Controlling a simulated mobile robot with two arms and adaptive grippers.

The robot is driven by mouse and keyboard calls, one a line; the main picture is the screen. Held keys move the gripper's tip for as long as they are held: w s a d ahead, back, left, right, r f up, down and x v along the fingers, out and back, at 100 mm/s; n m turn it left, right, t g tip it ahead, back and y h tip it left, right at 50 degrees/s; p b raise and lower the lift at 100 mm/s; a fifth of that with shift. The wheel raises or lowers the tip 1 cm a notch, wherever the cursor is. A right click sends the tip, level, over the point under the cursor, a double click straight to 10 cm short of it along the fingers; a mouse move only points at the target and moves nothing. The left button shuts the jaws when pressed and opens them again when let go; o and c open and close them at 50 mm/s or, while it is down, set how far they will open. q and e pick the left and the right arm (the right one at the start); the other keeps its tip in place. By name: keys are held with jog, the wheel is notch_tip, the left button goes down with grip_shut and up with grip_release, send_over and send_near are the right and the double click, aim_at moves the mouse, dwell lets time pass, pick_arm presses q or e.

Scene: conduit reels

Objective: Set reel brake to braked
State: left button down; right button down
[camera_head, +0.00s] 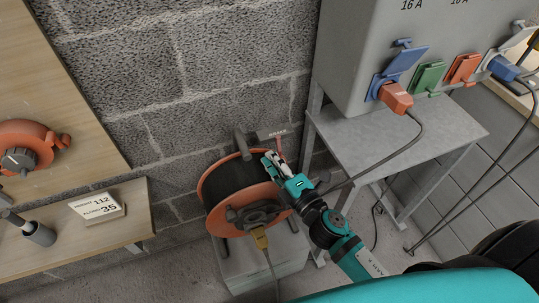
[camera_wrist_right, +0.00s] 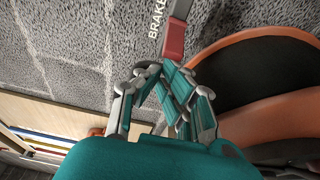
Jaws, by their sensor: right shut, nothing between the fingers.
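The orange reel (camera_head: 216,224) with a dark drum stands on a pale block below the wall in the head view. A small red brake lever (camera_head: 279,134) shows at the reel's top right. In the right wrist view the lever's red grip (camera_wrist_right: 174,40) is just beyond the fingertips, beside the word BRAKE. My right gripper (camera_head: 271,160) is shut and empty, at the reel's upper right, just below the lever. It also shows in the right wrist view (camera_wrist_right: 163,72). I cannot tell whether the fingertips touch the lever. My left gripper is out of view.
A grey socket box (camera_head: 352,60) with an orange plug (camera_head: 396,97) stands on a metal table (camera_head: 440,125) at right. Cables hang from it. Another orange reel (camera_head: 45,140) is at the left, above a shelf with a sign (camera_head: 97,206). A block wall is behind.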

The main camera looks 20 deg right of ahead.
jog(key=y, duration=0.1)
jog(key=d+n+y, duration=0.1)
jog(key=shift+s+n+g+y+p, duration=0.2)
jog(key=shift+n+g+y+p, duration=0.1)
jog(key=shift+g+p, duration=0.1)
jog(key=shift+s+d, duration=0.1)
jog(key=shift+d, duration=0.15)
jog(key=shift+s+d+r+n+g+y+p, duration=0.1)
jog(key=shift+d+n+g+y+p, duration=0.4)
jog(key=shift+n+y, duration=0.45)
jog(key=shift+s+d, duration=0.1)
jog(key=shift+s, duration=0.15)
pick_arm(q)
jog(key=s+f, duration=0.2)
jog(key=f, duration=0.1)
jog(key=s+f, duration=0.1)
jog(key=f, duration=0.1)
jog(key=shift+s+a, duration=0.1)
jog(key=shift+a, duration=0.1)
pick_arm(e)
jog(key=v, duration=1.1)
jog(key=shift+s+d, duration=0.15)
jog(key=shift+d, duration=0.05)
